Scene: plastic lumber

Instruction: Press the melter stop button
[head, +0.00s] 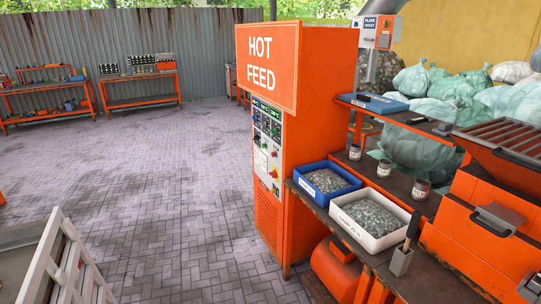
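A tall orange cabinet (323,130) labelled "HOT FEED" stands in the middle of the head view. A narrow grey control panel (268,135) is on its left-facing side, below the sign. The panel has small lit displays at the top, several dark and coloured knobs, and a red button on a yellow plate (273,173) low down. The labels are too small to read, so I cannot tell which control is the melter stop button. My gripper is not in view.
Right of the cabinet, a workbench (345,240) holds a blue tray (345,191) and a white tray (374,243) of flakes, jars and an orange machine (485,225). A grey slatted frame (60,262) stands front left. The paved floor (170,190) left of the cabinet is clear.

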